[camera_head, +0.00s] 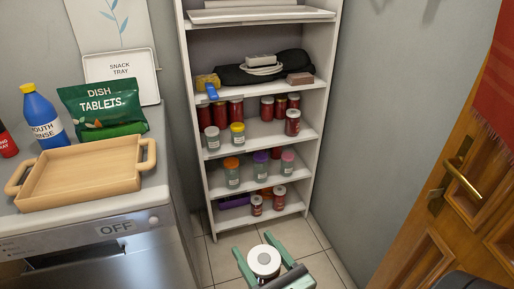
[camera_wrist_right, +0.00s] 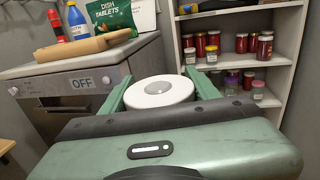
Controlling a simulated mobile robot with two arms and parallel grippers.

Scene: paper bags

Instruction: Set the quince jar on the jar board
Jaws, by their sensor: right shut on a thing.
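My right gripper (camera_head: 253,244) is shut on a round jar with a white lid (camera_head: 265,261), held between its two green fingers low in front of the shelf unit. The right wrist view also shows this white lid (camera_wrist_right: 160,91) between the fingers. The jar is seen from above, so its body and any label are hidden, and I cannot read whether it is the quince jar. Nothing in view is marked as the jar board. A wooden tray with handles (camera_head: 82,172) lies on the counter at left and looks empty. My left gripper is not in view.
The shelf unit (camera_head: 214,195) holds several jars with red, yellow, orange, purple and pink lids. A wooden door (camera_head: 470,150) is at right.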

